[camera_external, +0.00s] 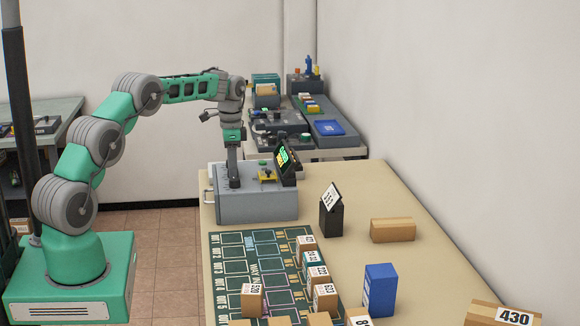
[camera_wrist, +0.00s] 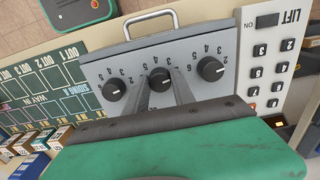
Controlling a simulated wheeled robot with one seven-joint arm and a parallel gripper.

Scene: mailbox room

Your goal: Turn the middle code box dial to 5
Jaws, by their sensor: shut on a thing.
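The left dial (camera_wrist: 114,90) and right dial (camera_wrist: 210,69) are free. Each dial has a white pointer mark; which number the middle one points to is too small to tell. In the external view my gripper (camera_external: 234,184) points down onto the box, hiding the dial.
A lift keypad (camera_wrist: 266,75) lies right of the dials in the wrist view, and a metal handle (camera_wrist: 150,22) is at the box's edge. A dark green mat (camera_external: 262,262) with small numbered boxes lies in front. A black sign stand (camera_external: 331,218) and blue box (camera_external: 380,290) stand right.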

